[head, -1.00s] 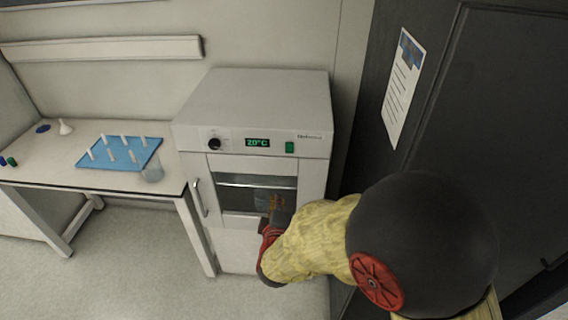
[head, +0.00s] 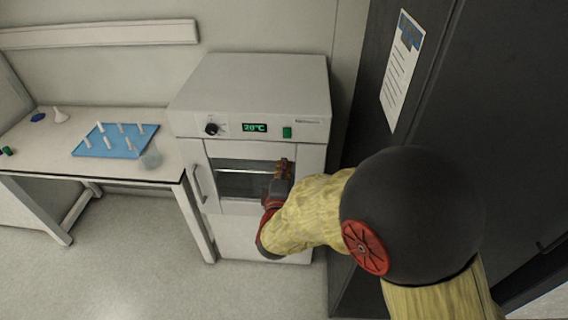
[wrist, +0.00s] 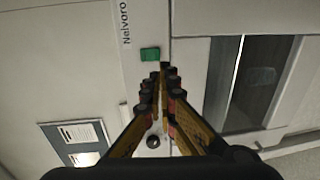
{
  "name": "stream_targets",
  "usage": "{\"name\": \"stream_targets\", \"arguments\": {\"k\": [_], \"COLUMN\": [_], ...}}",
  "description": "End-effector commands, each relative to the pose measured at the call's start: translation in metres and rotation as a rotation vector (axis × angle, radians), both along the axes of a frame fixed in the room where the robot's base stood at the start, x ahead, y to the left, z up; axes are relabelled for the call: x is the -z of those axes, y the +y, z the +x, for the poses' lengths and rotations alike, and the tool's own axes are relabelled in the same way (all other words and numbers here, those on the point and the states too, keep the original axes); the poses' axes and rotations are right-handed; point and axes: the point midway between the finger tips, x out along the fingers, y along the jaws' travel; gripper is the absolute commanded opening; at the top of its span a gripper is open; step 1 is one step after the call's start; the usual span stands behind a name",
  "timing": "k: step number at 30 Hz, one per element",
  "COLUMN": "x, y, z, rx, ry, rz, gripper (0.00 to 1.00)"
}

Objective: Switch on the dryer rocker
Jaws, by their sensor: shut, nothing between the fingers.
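The dryer (head: 250,88) is a light grey cabinet with a green lit display (head: 255,128) reading about 20°C. Its green rocker (head: 287,132) sits on the front panel, right of the display. It also shows in the wrist view as a green rocker (wrist: 150,54) just beyond my fingertips. My gripper (head: 284,165) is in front of the dryer's window, a little below the rocker. In the wrist view my gripper (wrist: 158,72) is shut and empty, its fingertips close to the rocker. I cannot tell whether they touch it. The rocker's tilt is too small to read.
A black knob (head: 211,129) is left of the display. A vertical door handle (head: 198,184) stands out at the dryer's left. A bench (head: 120,169) on the left holds a blue rack (head: 112,152). A dark cabinet (head: 480,110) stands close on the right.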

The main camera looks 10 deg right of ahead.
Motion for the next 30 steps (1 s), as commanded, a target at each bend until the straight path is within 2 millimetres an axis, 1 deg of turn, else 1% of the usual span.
{"name": "stream_targets", "arguments": {"k": [1,9,15,18,21,30], "x": [0.003,0.010,0.014,0.014,0.015,0.014], "y": [-0.004,-0.020,-0.030,-0.033,-0.034,-0.035], "z": [0.009,0.060,0.090,0.100,0.106,0.109], "rx": [0.003,0.003,0.002,0.001,-0.001,-0.001], "ry": [-0.001,-0.002,0.000,-0.001,0.000,0.000], "rz": [0.000,0.001,0.000,0.000,0.000,0.000], "gripper": [0.00,0.00,0.00,0.00,0.00,0.00]}}
